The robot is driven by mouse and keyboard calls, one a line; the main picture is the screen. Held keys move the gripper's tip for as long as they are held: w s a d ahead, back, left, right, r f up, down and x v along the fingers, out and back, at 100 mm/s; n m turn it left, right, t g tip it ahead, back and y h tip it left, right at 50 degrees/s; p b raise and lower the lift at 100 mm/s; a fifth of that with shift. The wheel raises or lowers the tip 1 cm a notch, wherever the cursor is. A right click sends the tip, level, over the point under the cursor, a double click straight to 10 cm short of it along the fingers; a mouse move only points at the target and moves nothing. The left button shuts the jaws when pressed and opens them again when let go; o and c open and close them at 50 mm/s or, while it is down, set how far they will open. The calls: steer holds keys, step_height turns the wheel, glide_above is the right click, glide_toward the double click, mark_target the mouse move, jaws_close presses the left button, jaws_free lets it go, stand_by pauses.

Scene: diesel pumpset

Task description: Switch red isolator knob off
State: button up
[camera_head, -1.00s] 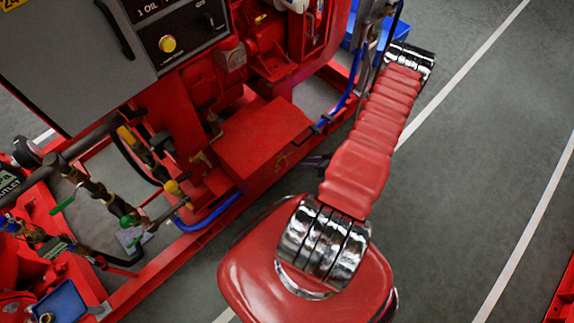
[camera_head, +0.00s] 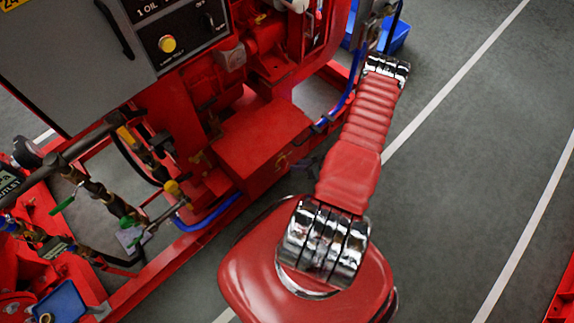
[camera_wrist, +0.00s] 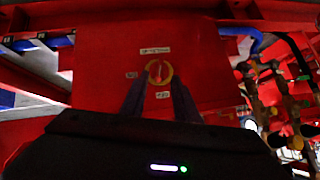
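The red isolator knob (camera_wrist: 159,70) sits in a yellow ring on the face of a red box, with small white labels around it, in the wrist view. Its lettering is too small to read. My gripper (camera_wrist: 159,88) is open, with its two dark fingers apart, pointing at the knob from the lower side of the picture. I cannot tell whether the fingertips touch it. In the head view the red box (camera_head: 262,140) stands beside my arm. A small yellow mark shows on its side. My gripper is mostly hidden behind my arm there.
Valves and pipes (camera_head: 100,192) run along the left. A blue hose (camera_head: 210,212) passes below the box. A blue crate (camera_head: 395,35) stands at the top.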

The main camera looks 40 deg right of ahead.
mark_target(284, 164)
steer(key=x, duration=0.8)
steer(key=shift+w, duration=0.1)
steer(key=shift+c, duration=0.7)
jaws_close()
